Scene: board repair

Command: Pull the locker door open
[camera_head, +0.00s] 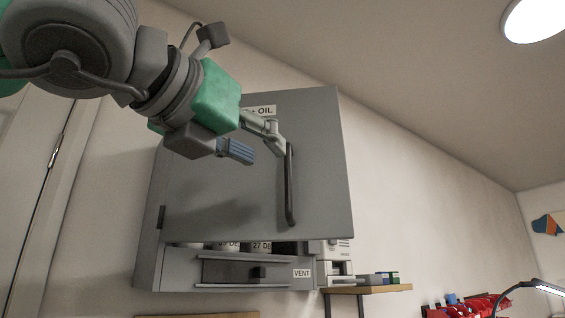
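The grey locker (150,262) hangs on the wall. Its door (240,205) stands ajar, swung out from the right side, and labelled bottles show in the gap under it. A dark vertical bar handle (290,190) is near the door's right edge. My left gripper (264,153) is in front of the upper door, with its fingers spread apart. The grey finger's tip is at or very near the upper end of the handle; I cannot tell whether it touches. The blue-padded finger is left of it, with nothing visible between them. My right gripper is not in view.
A lower panel (225,272) with a VENT label is under the door. A wooden shelf (372,289) with small boxes sits to the right. Red bins (470,305) and a lamp (540,286) are at lower right. The wall right of the door is clear.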

